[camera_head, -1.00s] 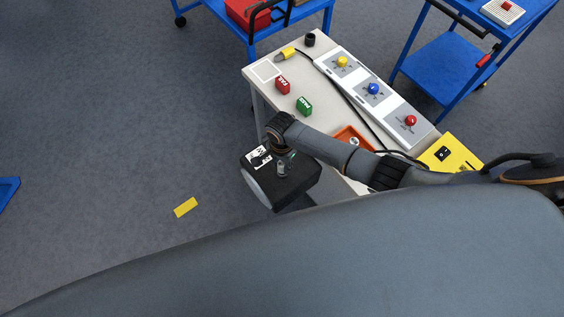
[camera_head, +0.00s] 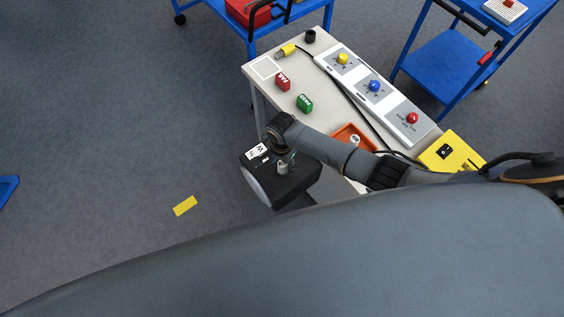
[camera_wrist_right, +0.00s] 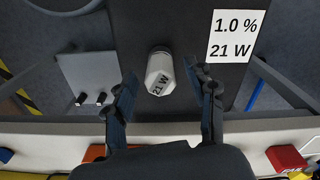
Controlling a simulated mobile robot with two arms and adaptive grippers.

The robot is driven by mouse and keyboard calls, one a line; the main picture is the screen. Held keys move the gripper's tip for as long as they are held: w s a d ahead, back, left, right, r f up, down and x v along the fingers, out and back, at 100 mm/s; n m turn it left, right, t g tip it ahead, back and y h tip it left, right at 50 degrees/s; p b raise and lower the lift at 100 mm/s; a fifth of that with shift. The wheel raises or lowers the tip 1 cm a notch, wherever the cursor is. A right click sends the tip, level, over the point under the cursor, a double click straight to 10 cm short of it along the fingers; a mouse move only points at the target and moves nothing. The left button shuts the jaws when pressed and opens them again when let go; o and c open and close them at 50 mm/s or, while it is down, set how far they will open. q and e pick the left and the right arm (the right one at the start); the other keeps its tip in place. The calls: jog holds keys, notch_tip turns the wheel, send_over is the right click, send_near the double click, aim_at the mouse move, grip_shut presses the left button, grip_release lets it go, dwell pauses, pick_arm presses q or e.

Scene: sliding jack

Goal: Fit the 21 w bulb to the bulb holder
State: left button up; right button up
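The box carries a white panel (camera_wrist_right: 234,36) reading "1.0 % 21 W". Any bulb holder under the bulb is hidden, so I cannot tell how it is seated. My right gripper (camera_wrist_right: 158,92) is open, one finger on each side of the bulb, with gaps visible in the wrist view. In the head view its fingers (camera_head: 280,157) are small and dark over the box. My left gripper is not in view.
Blue trolleys stand behind.

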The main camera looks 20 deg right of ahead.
aim_at(282, 164)
jog(key=shift+r, duration=0.15)
notch_tip(282, 164, up, 12)
dwell(0.5)
dwell(0.3)
